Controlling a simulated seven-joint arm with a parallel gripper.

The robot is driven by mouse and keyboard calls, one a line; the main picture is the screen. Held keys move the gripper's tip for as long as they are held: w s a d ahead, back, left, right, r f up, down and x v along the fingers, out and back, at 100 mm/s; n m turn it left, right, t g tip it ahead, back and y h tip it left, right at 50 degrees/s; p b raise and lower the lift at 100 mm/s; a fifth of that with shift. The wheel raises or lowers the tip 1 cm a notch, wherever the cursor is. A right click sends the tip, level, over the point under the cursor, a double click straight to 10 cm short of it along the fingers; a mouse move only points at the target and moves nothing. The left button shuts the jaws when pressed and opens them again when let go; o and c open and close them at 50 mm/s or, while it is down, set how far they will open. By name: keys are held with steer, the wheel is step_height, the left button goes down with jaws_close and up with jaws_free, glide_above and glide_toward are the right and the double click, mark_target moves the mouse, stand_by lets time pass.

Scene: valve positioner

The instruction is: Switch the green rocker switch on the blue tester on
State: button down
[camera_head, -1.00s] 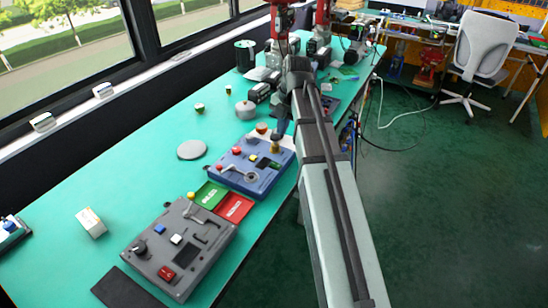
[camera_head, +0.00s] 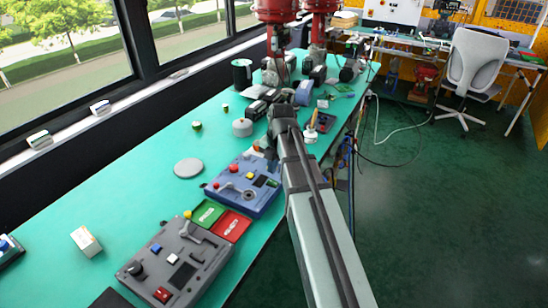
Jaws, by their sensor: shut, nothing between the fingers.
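The blue tester (camera_head: 264,201) lies on the green bench in the middle of the head view. Its top carries a red button (camera_head: 233,168), a small yellow button (camera_head: 249,175), a dark display (camera_head: 260,181) and a grey lever. A small green spot (camera_head: 272,183) shows beside the display; I cannot tell surely if it is the rocker switch. My gripper (camera_head: 269,152) is over the tester's far edge, partly hidden by my arm. It looks shut and empty. I cannot tell whether it touches the tester. My arm hides part of the tester's far right corner.
A green tray (camera_head: 207,213) and a red tray (camera_head: 231,226) lie in front of the tester, then a grey control box (camera_head: 165,280). A round grey disc (camera_head: 188,168) lies to the left. Cylinders and red-topped machines stand farther back. The bench's left side is mostly clear.

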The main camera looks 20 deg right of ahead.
mark_target(270, 181)
steer(key=shift+w+a+f, duration=0.1)
steer(key=shift+f, duration=1)
steer(key=shift+w+a+f, duration=0.1)
steer(key=shift+f, duration=0.95)
